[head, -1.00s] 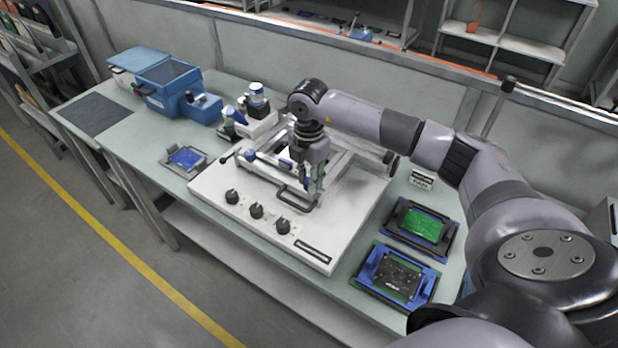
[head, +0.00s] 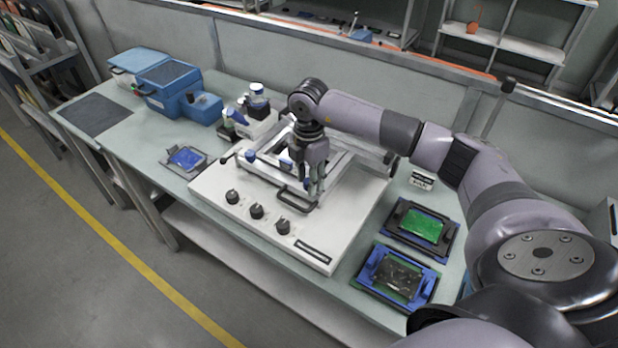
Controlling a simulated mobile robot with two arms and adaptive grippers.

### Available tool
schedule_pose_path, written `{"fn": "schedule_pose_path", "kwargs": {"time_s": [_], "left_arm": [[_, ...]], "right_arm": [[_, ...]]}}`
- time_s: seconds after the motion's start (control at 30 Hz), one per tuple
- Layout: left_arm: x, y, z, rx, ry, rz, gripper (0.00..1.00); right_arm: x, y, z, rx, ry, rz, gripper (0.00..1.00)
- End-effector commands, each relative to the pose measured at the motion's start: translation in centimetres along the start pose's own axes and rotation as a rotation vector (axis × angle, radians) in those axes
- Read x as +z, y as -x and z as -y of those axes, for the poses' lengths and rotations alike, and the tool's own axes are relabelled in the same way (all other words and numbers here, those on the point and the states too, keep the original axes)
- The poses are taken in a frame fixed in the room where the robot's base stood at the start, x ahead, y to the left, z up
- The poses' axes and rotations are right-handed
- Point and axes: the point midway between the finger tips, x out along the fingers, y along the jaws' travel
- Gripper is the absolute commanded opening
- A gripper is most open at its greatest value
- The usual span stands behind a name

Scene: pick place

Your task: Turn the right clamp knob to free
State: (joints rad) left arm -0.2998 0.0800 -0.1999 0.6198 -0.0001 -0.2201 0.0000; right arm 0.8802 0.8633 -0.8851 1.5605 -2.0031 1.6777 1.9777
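The white fixture base (head: 215,182) stands on the bench with a metal clamp frame (head: 347,165) on top. A blue clamp knob (head: 251,156) shows at the left of the frame. My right gripper (head: 315,196) points down at the right front of the frame, beside a dark handle (head: 292,200). The right clamp knob is not clearly seen; the gripper's fingers cover that spot. The fingers look close together, but whether they are shut on the knob cannot be made out. My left gripper is not in view.
Several black dials, one of them here (head: 256,211), sit on the base's front. Two board trays (head: 447,243) lie to the right. A small blue board (head: 185,157) lies left. The bench's left front is clear.

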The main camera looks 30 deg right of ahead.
Motion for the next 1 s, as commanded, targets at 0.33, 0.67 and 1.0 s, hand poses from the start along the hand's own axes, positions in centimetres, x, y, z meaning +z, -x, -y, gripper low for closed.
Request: {"fn": "schedule_pose_path", "kwargs": {"time_s": [0.33,0.67,1.0], "left_arm": [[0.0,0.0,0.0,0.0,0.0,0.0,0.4],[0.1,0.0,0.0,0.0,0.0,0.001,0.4],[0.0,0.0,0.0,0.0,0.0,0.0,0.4]], "right_arm": [[0.0,-0.1,0.1,-0.003,0.001,0.0,0.44],[0.1,3.3,0.0,0.002,0.001,0.001,0.44],[0.0,10.1,-0.1,0.002,0.001,-0.001,0.44]]}}
